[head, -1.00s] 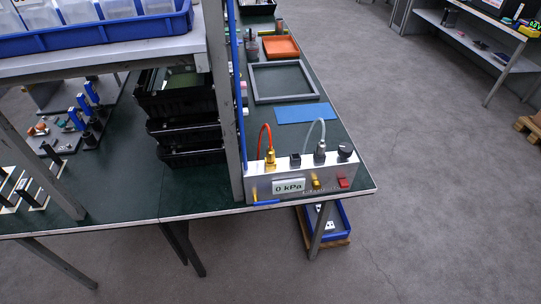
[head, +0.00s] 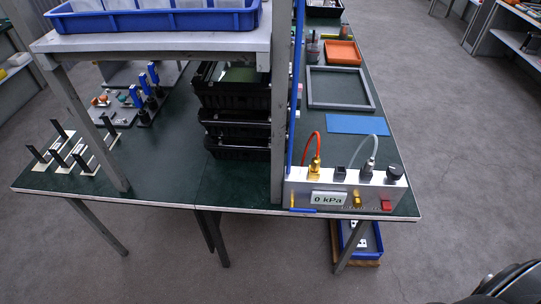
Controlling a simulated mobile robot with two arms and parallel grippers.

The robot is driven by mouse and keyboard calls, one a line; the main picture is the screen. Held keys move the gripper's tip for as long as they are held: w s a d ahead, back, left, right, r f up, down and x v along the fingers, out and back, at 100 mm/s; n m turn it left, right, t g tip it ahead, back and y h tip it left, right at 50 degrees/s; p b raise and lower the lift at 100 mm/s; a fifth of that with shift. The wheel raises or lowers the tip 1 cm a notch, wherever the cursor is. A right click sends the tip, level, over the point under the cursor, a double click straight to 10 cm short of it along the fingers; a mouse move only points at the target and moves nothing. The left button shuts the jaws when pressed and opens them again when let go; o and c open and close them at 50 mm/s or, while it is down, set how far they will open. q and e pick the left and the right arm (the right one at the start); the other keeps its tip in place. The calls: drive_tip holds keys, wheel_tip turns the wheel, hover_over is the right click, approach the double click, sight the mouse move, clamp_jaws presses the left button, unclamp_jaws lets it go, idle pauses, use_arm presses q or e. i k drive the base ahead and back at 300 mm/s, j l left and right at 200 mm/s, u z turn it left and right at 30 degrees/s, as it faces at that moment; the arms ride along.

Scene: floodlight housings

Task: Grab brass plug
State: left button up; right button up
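A brass fitting (head: 315,169) with a red hose stands upright on top of the silver test box (head: 330,188), at the table's front right corner. A smaller brass-coloured piece (head: 357,199) sits on the front face of the box, between the display and a red button. I cannot tell for sure which of these is the brass plug. Neither of my grippers is in view.
The green table (head: 165,165) carries black stacked bins (head: 235,115), a grey frame (head: 312,88), a blue mat (head: 358,124) and fixtures with upright posts (head: 62,152). A metal post (head: 279,110) stands just left of the box. Floor in front is clear.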

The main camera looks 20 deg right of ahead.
sight(316, 162)
drive_tip(key=l+u, duration=0.2)
drive_tip(key=l, duration=0.2)
drive_tip(key=l+u, duration=0.2)
drive_tip(key=l, duration=0.25)
drive_tip(key=l+u, duration=0.2)
drive_tip(key=l, duration=0.2)
drive_tip(key=k+l+u, duration=0.2)
drive_tip(key=l, duration=0.2)
drive_tip(key=l+u, duration=0.2)
drive_tip(key=l, duration=0.2)
drive_tip(key=k+l+u, duration=0.2)
drive_tip(key=l, duration=0.2)
drive_tip(key=k+l+u, duration=0.15)
drive_tip(key=l, duration=0.2)
drive_tip(key=i, duration=0.05)
